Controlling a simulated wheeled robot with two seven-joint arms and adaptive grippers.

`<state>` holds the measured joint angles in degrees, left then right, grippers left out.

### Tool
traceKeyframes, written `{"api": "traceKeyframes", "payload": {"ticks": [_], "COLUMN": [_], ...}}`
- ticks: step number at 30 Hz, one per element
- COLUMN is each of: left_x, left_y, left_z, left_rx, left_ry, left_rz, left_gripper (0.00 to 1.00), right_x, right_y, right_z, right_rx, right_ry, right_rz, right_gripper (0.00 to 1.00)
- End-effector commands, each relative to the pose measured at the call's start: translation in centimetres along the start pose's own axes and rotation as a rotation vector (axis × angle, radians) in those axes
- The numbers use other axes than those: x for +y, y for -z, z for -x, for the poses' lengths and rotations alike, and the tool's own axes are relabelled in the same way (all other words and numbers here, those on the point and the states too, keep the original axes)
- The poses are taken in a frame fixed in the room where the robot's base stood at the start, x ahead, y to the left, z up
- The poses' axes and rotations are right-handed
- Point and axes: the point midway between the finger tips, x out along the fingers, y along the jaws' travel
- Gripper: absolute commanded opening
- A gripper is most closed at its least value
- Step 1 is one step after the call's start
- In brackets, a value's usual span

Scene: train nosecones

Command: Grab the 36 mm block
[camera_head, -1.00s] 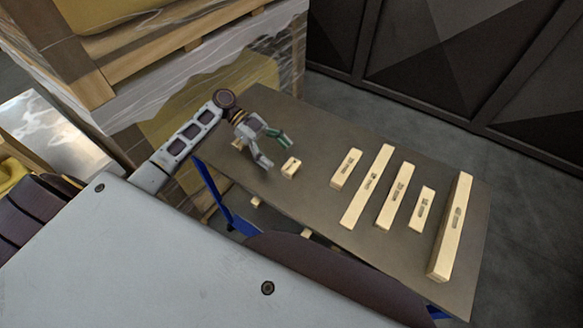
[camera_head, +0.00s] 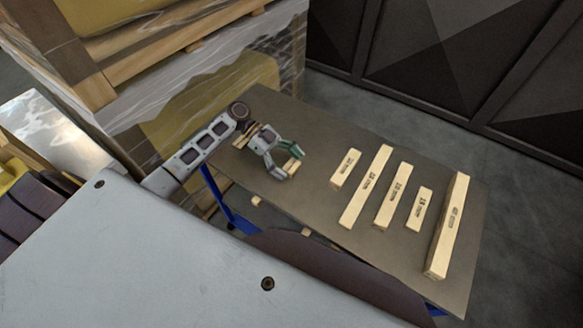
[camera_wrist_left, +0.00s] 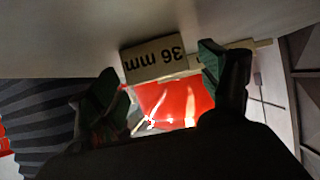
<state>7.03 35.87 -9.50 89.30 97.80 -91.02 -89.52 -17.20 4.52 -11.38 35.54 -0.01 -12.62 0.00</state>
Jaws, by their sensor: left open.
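The 36 mm block (camera_wrist_left: 150,63) is a short pale wooden block, and its label reads upside down in the left wrist view. In the left wrist view the gripper (camera_wrist_left: 160,72) also shows open, with the block between and just beyond the fingertips. I cannot tell whether a finger touches it. My right gripper is not in view.
Several labelled wooden blocks lie to the right on the brown table (camera_head: 320,130), including a short one (camera_head: 346,169) and a long thick one (camera_head: 448,225) near the right edge. A wrapped pallet stack (camera_head: 180,90) stands behind my left arm.

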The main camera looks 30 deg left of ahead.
Motion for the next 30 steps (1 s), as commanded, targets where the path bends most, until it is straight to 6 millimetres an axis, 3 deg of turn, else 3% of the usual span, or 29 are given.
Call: {"api": "traceKeyframes", "payload": {"ticks": [10, 21, 30], "left_x": [0.0, 0.0, 0.0], "left_y": [0.0, 0.0, 0.1], "left_z": [0.0, 0.0, 0.1], "left_rx": [0.000, 0.000, 0.000], "left_ry": [0.000, 0.000, 0.000], "left_rz": [0.000, 0.000, -0.001], "left_gripper": [0.79, 0.32, 0.32], "right_x": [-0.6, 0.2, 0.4], "right_y": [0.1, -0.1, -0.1], "right_z": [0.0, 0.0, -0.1], "right_rx": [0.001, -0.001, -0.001], "right_ry": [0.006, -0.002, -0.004], "right_rz": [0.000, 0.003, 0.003], "right_gripper": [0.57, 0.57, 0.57]}}
